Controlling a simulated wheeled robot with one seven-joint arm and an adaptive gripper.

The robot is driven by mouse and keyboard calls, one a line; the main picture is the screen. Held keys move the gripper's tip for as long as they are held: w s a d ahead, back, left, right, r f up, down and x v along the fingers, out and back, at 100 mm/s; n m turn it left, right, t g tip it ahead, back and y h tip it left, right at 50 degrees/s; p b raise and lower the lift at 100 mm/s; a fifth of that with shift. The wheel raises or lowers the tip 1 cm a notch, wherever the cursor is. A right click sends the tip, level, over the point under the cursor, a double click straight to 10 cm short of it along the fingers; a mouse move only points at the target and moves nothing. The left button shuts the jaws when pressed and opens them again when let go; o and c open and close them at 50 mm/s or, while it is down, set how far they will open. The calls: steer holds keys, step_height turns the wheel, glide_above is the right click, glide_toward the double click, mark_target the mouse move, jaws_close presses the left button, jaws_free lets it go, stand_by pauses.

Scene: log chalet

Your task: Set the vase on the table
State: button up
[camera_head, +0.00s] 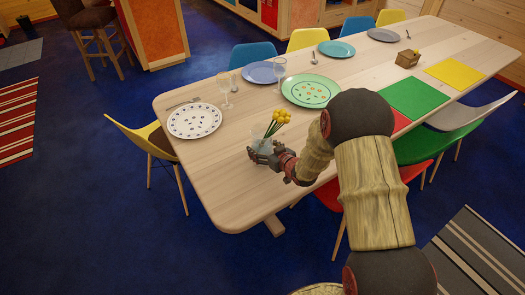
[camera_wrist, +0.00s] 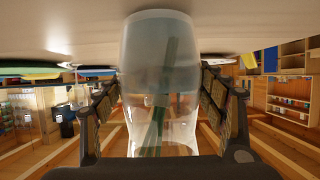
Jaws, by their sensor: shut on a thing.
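The vase (camera_head: 261,134) is clear glass and holds yellow flowers (camera_head: 279,118) on green stems. It is over the near left part of the pale wooden table (camera_head: 228,185). My gripper (camera_head: 265,152) is shut on the vase from its near right side. In the wrist view the vase (camera_wrist: 158,60) stands between the two fingers of my gripper (camera_wrist: 158,105), and green stems show through the glass. The table surface (camera_wrist: 60,30) appears at the top there, close to the vase's end. I cannot tell whether the vase touches the table.
A dotted white plate (camera_head: 194,121) lies left of the vase, with a wine glass (camera_head: 225,87) behind. A green patterned plate (camera_head: 311,91) and another glass (camera_head: 279,70) stand beyond. Green (camera_head: 414,98) and yellow placemats (camera_head: 455,74) lie farther right. The near left table area is bare.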

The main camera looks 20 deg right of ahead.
steer(key=shift+w, duration=0.1)
stand_by(0.3)
steer(key=o, duration=1.9)
steer(key=shift+f, duration=0.15)
steer(key=shift+o, duration=0.6)
